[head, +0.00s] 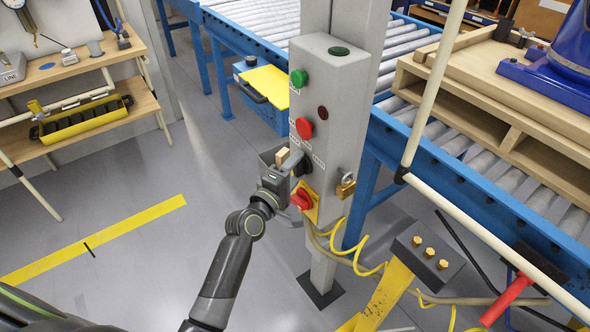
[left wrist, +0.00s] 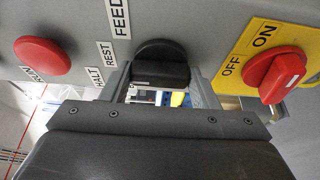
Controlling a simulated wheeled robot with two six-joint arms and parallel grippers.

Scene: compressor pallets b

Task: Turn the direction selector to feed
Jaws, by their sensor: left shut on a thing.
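The direction selector is a black rotary knob (left wrist: 161,66) on the grey control post (head: 330,100). In the left wrist view it sits between my fingers, with the labels FEED (left wrist: 120,18) and REST (left wrist: 104,55) to its left. Its grip bar lies roughly level across that picture; I cannot make out a pointer mark on it. My left gripper (left wrist: 162,88) is shut on the knob, one finger on each side. In the head view my left gripper (head: 291,168) reaches the post's left face and partly hides the knob. My right gripper is not in view.
A red button (left wrist: 42,56) and a red OFF/ON switch (left wrist: 283,75) on a yellow plate flank the knob. A brass padlock (head: 345,187) hangs on the post.

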